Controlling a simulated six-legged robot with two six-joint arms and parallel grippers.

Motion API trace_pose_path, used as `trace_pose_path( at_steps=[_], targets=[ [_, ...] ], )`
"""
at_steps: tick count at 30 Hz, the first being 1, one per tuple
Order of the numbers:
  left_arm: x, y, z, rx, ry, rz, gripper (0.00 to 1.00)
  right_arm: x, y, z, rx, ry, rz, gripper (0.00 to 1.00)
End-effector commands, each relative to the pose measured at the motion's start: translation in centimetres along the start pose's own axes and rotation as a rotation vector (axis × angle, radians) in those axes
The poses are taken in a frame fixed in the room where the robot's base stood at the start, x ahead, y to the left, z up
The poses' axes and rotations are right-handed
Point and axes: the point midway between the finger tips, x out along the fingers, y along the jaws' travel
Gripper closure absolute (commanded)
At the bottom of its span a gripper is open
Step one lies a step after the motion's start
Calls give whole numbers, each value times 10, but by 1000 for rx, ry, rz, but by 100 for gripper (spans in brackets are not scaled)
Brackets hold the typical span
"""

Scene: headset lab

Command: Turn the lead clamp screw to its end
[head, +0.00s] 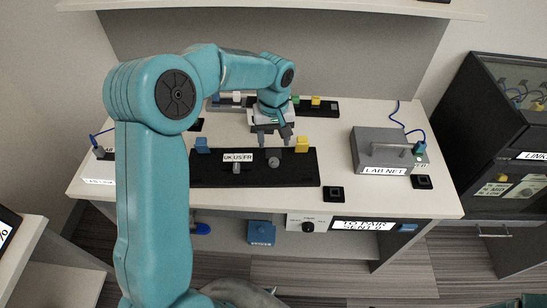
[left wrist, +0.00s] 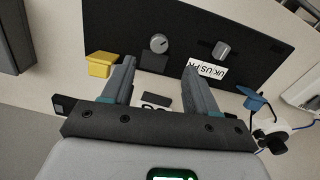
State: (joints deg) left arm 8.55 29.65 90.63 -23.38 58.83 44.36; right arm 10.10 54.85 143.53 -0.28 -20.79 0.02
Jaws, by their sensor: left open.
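My left gripper (head: 273,143) is open and empty, pointing down over the back edge of a black board (head: 300,178) on the bench. In the left wrist view its fingers (left wrist: 160,68) are spread apart. A round grey knob (head: 273,161) stands on the board just in front of the fingers; in the left wrist view this knob (left wrist: 159,43) shows a mark on its face and lies beyond the fingertips, apart from them. A second grey knob (head: 236,168) is by the UK US FR label (head: 238,157). No part is marked as the lead clamp screw. My right gripper is not in view.
A yellow block (head: 302,145) and a blue block (head: 202,145) stand at the board's back edge. The grey LAB NET box (head: 381,150) stands to the right. Another black strip (head: 325,107) with small coloured parts lies behind.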

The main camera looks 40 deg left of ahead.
Motion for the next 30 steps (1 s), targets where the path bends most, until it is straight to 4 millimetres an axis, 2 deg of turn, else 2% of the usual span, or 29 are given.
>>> trace_pose_path(
  at_steps=[1,6,12,16,24,25,27,30],
  targets=[
    [14,-1,1,0,-6,-3,41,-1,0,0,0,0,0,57],
    [51,-1,2,0,-5,-3,41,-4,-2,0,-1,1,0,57],
    [80,-1,3,0,-2,0,41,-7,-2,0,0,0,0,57],
    [89,-1,3,1,-1,0,41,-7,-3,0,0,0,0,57],
    [90,-1,4,0,0,1,41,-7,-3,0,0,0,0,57],
    [90,-1,4,0,0,1,48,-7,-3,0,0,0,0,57],
    [90,-1,4,0,0,1,71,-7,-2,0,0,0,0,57],
    [90,-1,4,0,0,1,98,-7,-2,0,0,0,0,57]
  ],
)
